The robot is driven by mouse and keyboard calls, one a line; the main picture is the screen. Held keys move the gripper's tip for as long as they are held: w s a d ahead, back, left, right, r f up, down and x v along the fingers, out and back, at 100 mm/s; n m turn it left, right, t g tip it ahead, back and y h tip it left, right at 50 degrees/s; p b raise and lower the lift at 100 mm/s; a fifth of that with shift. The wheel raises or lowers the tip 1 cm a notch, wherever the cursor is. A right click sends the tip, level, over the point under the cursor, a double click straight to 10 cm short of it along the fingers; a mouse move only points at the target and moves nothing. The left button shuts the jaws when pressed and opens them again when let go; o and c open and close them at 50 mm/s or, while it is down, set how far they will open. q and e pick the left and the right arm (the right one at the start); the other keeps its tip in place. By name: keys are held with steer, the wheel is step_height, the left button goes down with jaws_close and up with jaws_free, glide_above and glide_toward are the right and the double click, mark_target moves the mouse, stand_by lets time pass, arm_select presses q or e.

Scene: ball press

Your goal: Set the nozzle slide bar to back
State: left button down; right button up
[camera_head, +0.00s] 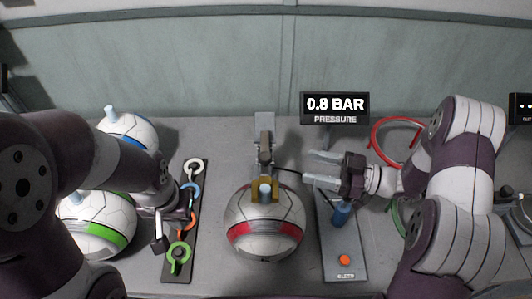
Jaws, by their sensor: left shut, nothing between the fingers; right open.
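The nozzle assembly (265,150) stands behind the middle ball (263,235). Its yellow bracket (265,188) and pale tip sit at the top of that silver ball with a red band. I cannot tell for certain which part is the slide bar. My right gripper (312,168) is open, its two pale fingers pointing left, to the right of the nozzle assembly and apart from it. It is above the far end of a grey panel (342,262) with a blue knob (342,213) and an orange button. My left gripper (162,238) is shut and empty, beside the ring strip.
A dark strip (201,228) holds several coloured rings. Balls with green (95,232) and blue (130,130) bands lie at the left, partly hidden by my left arm. A pressure display (335,107) reads 0.8 BAR. A red hose (385,125) curves at the right.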

mark_target(265, 156)
steer(key=p+x, duration=0.2)
steer(key=x, duration=0.9)
steer(key=shift+w+a+r, duration=0.1)
steer(key=shift+a, duration=0.1)
steer(key=shift+w+a+p, duration=0.25)
steer(key=shift+a+p, duration=0.05)
steer(key=shift+a, duration=0.2)
jaws_close()
steer(key=w+b, duration=0.2)
steer(key=w, duration=0.3)
steer(key=w+b, duration=0.2)
steer(key=w, duration=0.3)
steer(key=shift+f, duration=0.25)
steer(key=shift+w+r, duration=0.1)
steer(key=shift+r, duration=0.2)
